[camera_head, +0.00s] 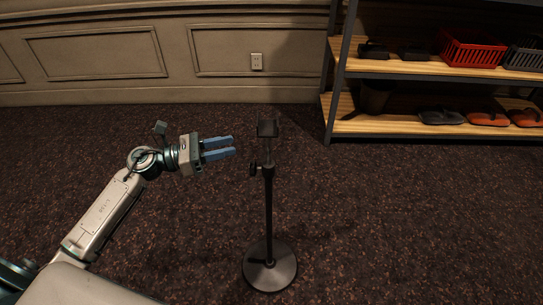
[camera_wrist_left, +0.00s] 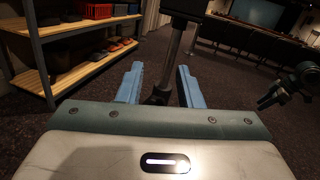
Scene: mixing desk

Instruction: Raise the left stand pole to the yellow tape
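A stand (camera_head: 269,215) is upright on a round dark base (camera_head: 270,266), with a block-shaped head (camera_head: 268,128) on top. A short thinner pole (camera_head: 268,150) shows between the head and a dark collar with a side knob (camera_head: 254,170). My left gripper (camera_head: 234,146) is open and empty, left of this pole and apart from it. In the left wrist view the pole (camera_wrist_left: 173,50) shows beyond and between the open blue fingers, with the collar (camera_wrist_left: 158,95) low between them. A dark arm-like shape, seemingly my right gripper (camera_wrist_left: 270,98), is at the right there. I see no yellow tape.
A shelf rack (camera_head: 400,68) with a red basket (camera_head: 470,47) and sandals stands against the wall at the back right. The dark carpet around the stand is clear. Dark furniture (camera_wrist_left: 250,40) shows far back in the left wrist view.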

